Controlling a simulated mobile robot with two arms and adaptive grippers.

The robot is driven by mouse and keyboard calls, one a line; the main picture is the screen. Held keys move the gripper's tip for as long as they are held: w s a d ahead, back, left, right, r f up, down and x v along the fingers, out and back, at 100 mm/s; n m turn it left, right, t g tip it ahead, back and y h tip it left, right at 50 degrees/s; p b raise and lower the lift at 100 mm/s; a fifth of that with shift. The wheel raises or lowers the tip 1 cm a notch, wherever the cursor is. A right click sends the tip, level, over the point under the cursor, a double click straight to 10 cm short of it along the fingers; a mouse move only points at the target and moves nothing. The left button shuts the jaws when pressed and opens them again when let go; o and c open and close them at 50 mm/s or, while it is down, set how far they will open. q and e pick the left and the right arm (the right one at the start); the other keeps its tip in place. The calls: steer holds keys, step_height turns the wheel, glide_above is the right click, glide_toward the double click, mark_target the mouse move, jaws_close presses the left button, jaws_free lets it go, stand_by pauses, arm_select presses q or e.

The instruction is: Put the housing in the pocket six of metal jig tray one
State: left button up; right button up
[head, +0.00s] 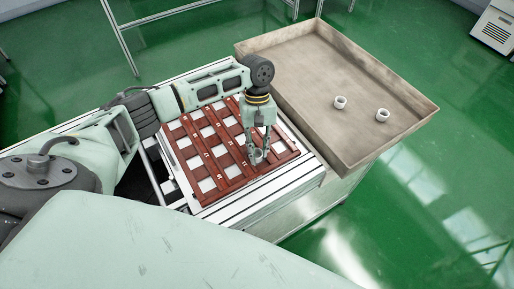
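The jig tray (228,181) is a reddish-brown grid frame with rows of pale square pockets, lying on the conveyor. Small white marks on its bars are too small to read. My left gripper (258,156) points down over the tray's right front part. Whether its fingers are apart or hold a housing is too small to tell. Two small white ring-shaped housings, a left one (340,102) and a right one (382,115), lie apart in the large bin at the right. My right gripper is not in view.
The shallow grey-beige bin (385,153) with raised walls stands against the conveyor's right side. Most of its floor is bare. The conveyor's pale rails (262,206) border the jig tray. Green floor surrounds the station, and a white cabinet (494,28) stands far right.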

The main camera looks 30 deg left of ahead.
arm_select(q)
steer(key=shift+o, duration=1.4)
steer(key=shift+x, duration=1)
steer(key=shift+w+a, duration=0.1)
steer(key=shift+a, duration=0.1)
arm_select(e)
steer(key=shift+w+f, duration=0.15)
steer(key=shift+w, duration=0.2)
arm_select(q)
steer(key=shift+w+a+r+b, duration=0.2)
steer(key=shift+r+b, duration=0.2)
steer(key=shift+r, duration=0.2)
steer(key=v, duration=1.2)
steer(key=shift+w+b, duration=0.15)
steer(key=shift+b, duration=0.25)
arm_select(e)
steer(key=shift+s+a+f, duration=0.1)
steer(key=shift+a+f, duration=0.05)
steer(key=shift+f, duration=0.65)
arm_select(q)
steer(key=shift+d+r, duration=0.15)
